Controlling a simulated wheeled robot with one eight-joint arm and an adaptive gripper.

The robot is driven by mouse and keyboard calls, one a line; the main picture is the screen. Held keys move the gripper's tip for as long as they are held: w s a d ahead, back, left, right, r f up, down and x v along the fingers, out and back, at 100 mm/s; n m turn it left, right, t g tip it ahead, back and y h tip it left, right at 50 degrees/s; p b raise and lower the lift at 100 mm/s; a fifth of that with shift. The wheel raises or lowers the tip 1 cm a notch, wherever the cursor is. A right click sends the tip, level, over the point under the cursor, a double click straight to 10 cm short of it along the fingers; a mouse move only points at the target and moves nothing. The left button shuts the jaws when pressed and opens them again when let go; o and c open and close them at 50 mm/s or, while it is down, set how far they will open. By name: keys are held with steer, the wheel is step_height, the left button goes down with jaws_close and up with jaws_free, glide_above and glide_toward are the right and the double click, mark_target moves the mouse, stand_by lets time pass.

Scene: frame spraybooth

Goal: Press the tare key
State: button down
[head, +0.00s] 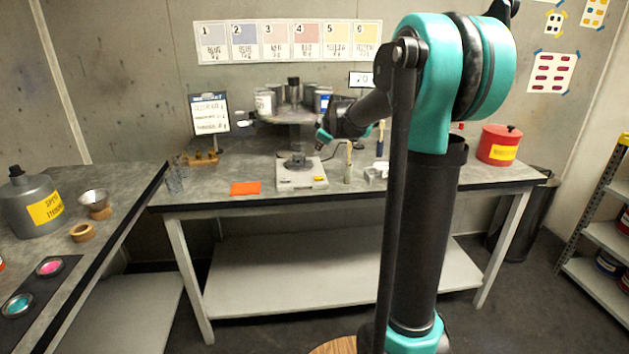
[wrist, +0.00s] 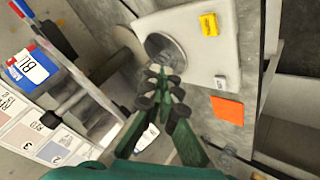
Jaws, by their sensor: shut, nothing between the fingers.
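A white scale (head: 288,184) stands on the far bench, with a metal cup (head: 298,162) on its pan. The scale also fills the upper middle of the wrist view (wrist: 225,50), where the metal cup (wrist: 163,46) shows as a round opening. A yellow key (head: 318,178) sits at the scale's front right; it shows in the wrist view too (wrist: 209,24). A small pale key (wrist: 221,82) lies further along the same edge. I cannot read which is tare. My gripper (head: 320,146) is shut and empty, above the scale near the cup. Its fingers overlap the cup in the wrist view (wrist: 167,77).
An orange card (head: 245,188) lies left of the scale. A brush (head: 348,163) stands upright to its right. A raised stand with cans (head: 290,116) is behind. A red can (head: 499,145) stands at the right.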

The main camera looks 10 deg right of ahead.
mark_target(319, 178)
steer(key=shift+f, duration=4.4)
steer(key=shift+f, duration=0.15)
steer(key=shift+f, duration=0.3)
steer(key=shift+f, duration=0.4)
steer(key=shift+r, duration=0.85)
steer(key=shift+r, duration=0.1)
steer(key=shift+r, duration=2.4)
